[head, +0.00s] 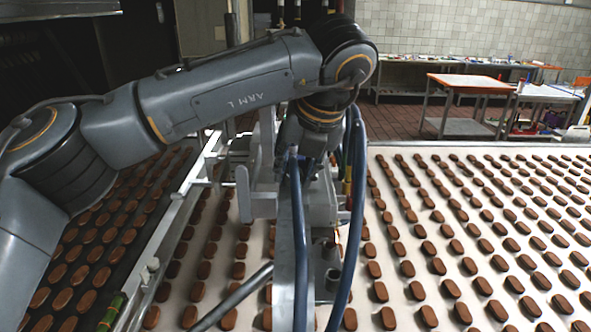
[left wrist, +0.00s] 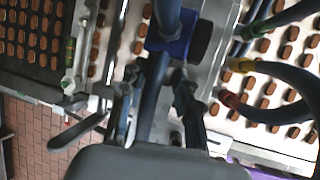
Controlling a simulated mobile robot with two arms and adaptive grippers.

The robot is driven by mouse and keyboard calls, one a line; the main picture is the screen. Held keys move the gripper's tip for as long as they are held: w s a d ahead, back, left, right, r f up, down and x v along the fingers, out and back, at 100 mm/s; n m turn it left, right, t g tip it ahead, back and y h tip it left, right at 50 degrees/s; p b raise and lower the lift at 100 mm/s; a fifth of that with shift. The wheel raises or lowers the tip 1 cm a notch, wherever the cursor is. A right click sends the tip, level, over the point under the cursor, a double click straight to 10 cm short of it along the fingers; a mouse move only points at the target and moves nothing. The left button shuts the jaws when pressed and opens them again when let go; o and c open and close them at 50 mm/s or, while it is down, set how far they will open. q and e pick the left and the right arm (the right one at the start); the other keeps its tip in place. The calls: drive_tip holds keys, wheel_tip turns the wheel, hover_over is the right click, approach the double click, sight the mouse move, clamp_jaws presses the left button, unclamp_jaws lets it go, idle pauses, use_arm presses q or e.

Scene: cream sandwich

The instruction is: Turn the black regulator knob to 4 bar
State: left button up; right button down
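In the left wrist view a black knob (left wrist: 200,42) sits on the right side of a blue regulator body (left wrist: 168,46). My left gripper (left wrist: 156,76) points towards the regulator with its two fingers apart. A dark blue pipe shows between the fingers. The knob is just beyond the right fingertip and not between the fingers; I cannot tell whether they touch. No scale or pressure reading can be made out. In the head view my left arm reaches over the machine and hides the regulator and the gripper. My right gripper is in neither view.
Blue hoses (head: 299,240) hang in front of the grey machine (head: 257,190); thick hoses (left wrist: 285,75) also crowd the right of the wrist view. A white conveyor belt (head: 400,290) carries rows of brown biscuits.

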use_arm(q)
drive_tip(key=shift+o, duration=1.4)
drive_tip(key=shift+r, duration=0.15)
drive_tip(key=v, duration=1.1)
drive_tip(key=shift+s+r, duration=0.15)
drive_tip(key=shift+r, duration=0.15)
drive_tip(key=shift+d, duration=0.15)
